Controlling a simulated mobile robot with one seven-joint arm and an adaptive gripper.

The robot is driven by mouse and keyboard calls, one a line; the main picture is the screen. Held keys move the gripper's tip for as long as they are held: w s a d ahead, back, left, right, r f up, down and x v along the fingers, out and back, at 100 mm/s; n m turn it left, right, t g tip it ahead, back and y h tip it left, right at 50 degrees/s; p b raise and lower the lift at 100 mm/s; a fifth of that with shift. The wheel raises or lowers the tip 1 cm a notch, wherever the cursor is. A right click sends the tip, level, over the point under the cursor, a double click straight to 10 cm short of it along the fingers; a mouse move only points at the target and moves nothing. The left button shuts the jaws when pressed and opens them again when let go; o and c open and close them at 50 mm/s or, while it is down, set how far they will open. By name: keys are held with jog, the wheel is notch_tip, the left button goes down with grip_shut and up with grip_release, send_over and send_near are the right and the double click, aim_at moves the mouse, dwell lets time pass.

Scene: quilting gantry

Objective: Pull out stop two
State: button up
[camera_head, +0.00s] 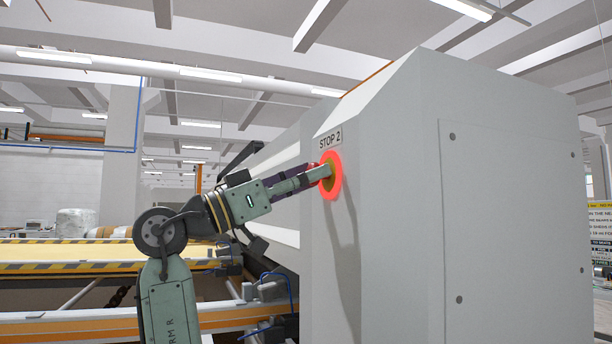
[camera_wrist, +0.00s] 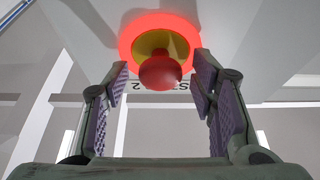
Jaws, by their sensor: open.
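The stop two button has a red mushroom head (camera_wrist: 160,73), a yellow collar and a glowing red ring (camera_head: 336,175). In the wrist view my gripper (camera_wrist: 158,85) is open, with one purple-padded finger on each side of the red head. Gaps show between the pads and the head. In the head view the fingers hide most of the red head.
The large white cabinet (camera_head: 505,200) fills the right side. A yellow-edged gantry bed (camera_head: 70,258) lies behind my arm at the left, with orange rails and a blue cable (camera_head: 290,285) near the cabinet's foot. Open air lies left of the button above the bed.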

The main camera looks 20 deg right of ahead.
grip_shut()
jog(key=shift+a+p, duration=0.3)
jog(key=shift+a, duration=0.6)
jog(key=shift+c, duration=0.6)
grip_release()
jog(key=shift+a, duration=0.1)
jog(key=shift+o, duration=0.6)
jog(key=v, duration=1.2)
